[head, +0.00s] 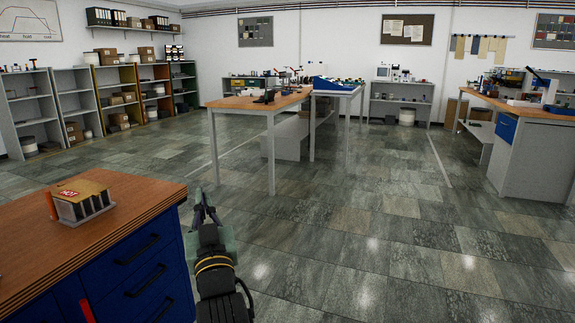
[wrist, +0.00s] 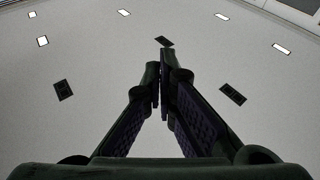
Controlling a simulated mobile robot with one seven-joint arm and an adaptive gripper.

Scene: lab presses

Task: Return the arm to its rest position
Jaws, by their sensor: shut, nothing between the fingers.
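My gripper (head: 204,206) is in the lower middle of the head view, just right of the wooden-topped bench (head: 130,195). Its fingers point up and away, over the floor. In the wrist view my gripper (wrist: 160,85) is shut, with the fingertips together and nothing between them. The gripper appears apart from the bench in the picture.
A finned block with a "HOT" label (head: 82,200) sits on the near bench, above blue drawers (head: 150,265). A wooden table (head: 245,103) stands ahead, another bench (head: 535,110) at right. Shelves (head: 80,100) line the back left. Floor at right is clear.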

